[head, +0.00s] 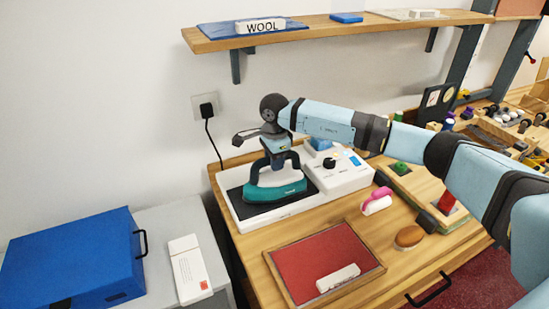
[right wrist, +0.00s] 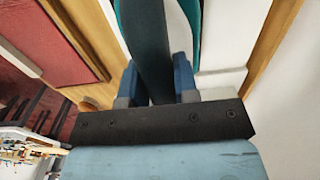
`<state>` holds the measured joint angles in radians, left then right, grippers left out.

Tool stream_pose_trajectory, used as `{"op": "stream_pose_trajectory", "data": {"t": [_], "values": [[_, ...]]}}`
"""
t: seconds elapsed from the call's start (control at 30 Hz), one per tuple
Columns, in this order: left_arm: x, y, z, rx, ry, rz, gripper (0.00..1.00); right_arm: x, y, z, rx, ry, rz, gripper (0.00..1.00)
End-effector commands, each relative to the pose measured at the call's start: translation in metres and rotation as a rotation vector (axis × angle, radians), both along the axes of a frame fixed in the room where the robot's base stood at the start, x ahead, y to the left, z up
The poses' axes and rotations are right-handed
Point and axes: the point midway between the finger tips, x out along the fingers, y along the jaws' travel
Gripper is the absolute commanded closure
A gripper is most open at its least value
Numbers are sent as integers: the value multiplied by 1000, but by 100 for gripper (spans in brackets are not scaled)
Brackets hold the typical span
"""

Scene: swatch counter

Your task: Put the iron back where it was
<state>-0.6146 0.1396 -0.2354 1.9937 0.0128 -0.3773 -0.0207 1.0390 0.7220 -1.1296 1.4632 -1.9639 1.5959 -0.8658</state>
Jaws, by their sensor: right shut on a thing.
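The teal iron (head: 275,191) with its dark handle is at the dark pad (head: 236,196) of the white station (head: 343,180) on the wooden counter. It is roughly level; I cannot tell whether its sole touches the pad. My right gripper (head: 278,152) comes down from above and is shut on the iron's handle. In the right wrist view the two blue fingers (right wrist: 158,85) stand on either side of the dark teal handle (right wrist: 150,40). My left gripper is in neither view.
A red board (head: 315,258) with a white label lies in front. A pink-handled roller (head: 377,201) and a brown brush (head: 409,237) lie to the right. A shelf (head: 320,33) with swatches hangs above. A blue case (head: 75,258) stands at the left.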

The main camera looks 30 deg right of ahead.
Motion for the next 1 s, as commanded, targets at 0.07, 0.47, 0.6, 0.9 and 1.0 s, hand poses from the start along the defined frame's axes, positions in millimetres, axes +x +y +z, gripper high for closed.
{"op": "stream_pose_trajectory", "data": {"t": [0.07, 0.47, 0.6, 0.9, 1.0], "values": [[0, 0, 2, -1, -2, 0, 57, 1, 0, 3, 2, -5, 0, 100], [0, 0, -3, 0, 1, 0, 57, 0, 0, -3, 0, -1, 0, 47], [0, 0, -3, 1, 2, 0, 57, 0, 0, -3, 0, -1, 0, 46], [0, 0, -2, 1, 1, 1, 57, 1, 0, 11, 0, -3, 1, 46], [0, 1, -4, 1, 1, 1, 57, 1, 0, 30, 0, -5, 1, 46]]}}
